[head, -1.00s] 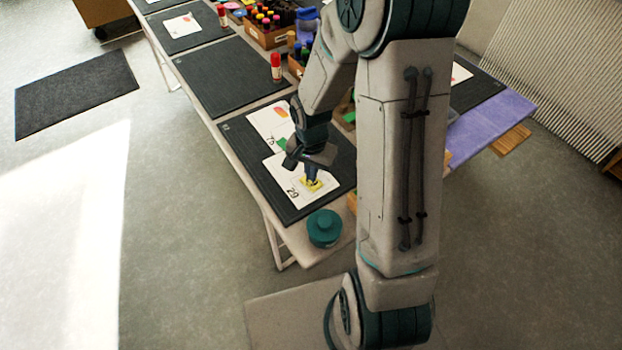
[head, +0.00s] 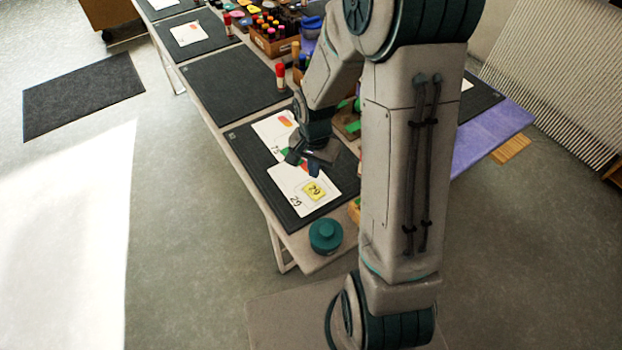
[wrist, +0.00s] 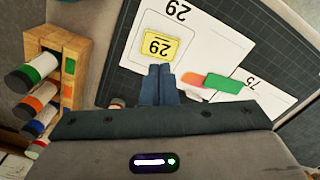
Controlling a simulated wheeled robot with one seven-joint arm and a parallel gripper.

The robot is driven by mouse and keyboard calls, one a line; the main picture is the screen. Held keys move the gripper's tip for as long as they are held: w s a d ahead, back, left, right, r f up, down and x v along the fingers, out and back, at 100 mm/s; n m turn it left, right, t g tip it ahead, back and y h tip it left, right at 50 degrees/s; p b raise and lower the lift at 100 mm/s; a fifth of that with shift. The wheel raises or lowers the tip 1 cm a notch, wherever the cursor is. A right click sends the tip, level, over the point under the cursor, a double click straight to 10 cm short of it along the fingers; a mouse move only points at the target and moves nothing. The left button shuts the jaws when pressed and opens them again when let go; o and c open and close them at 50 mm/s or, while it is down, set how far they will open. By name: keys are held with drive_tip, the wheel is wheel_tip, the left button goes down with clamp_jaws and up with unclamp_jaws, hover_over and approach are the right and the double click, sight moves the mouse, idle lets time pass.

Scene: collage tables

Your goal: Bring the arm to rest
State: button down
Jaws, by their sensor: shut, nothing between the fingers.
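My gripper (head: 311,160) is shut and empty above the nearest dark mat (head: 262,182). In the wrist view its closed fingertips (wrist: 161,70) point toward a yellow piece marked 29 (wrist: 160,45). That yellow piece (head: 314,190) lies on the white card marked 29 (head: 296,196), inside a printed outline. The gripper stands apart from it, a little farther back. A second white card marked 75 (wrist: 254,90) lies beside it, with a green piece (wrist: 224,84) and a pinkish-red piece (wrist: 193,79) near the fingers. My arm hides part of the table behind it.
A teal lidded pot (head: 325,235) stands at the near table corner. A wooden rack of markers (wrist: 60,60) is close on the left in the wrist view. A red glue stick (head: 280,77) and a wooden box of bottles (head: 272,40) stand farther back. The middle dark mat (head: 235,85) is clear.

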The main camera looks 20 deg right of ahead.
drive_tip(key=s+r+n+t, duration=0.1)
drive_tip(key=s+r+n, duration=0.3)
drive_tip(key=s+r, duration=0.3)
drive_tip(key=s+r+n+t, duration=0.2)
drive_tip(key=s+r+n, duration=0.2)
drive_tip(key=s+r, duration=0.3)
drive_tip(key=w+v, duration=0.1)
drive_tip(key=v, duration=0.4)
drive_tip(key=shift+r, duration=0.1)
idle(1.1)
